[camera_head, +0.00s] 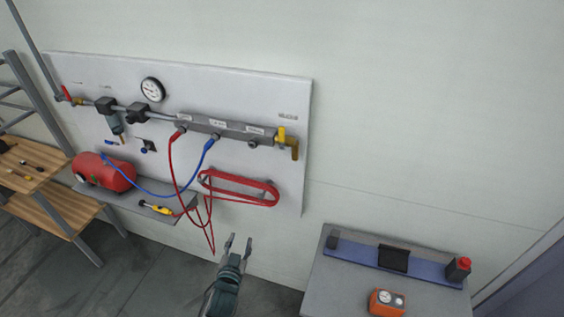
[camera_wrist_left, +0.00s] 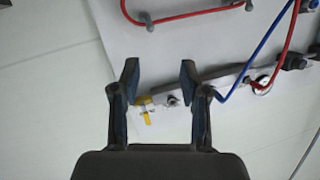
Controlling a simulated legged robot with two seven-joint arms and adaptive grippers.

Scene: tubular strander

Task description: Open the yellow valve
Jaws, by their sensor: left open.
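The yellow valve (camera_head: 282,137) sits at the right end of the grey manifold bar (camera_head: 225,128) on the white wall panel. The valve also shows in the left wrist view (camera_wrist_left: 144,108), seen between and beyond my fingers. My left gripper (camera_head: 238,240) is open and empty, below the panel and apart from the valve. It also shows in the left wrist view (camera_wrist_left: 158,75), with its two fingers spread. My right gripper is not in view.
Red hose (camera_head: 240,200) and blue hose (camera_head: 160,194) hang from the manifold. A red tank (camera_head: 103,172) sits on a shelf at left. A grey table (camera_head: 340,285) with an orange meter (camera_head: 387,302) stands at lower right. The wall right of the panel is bare.

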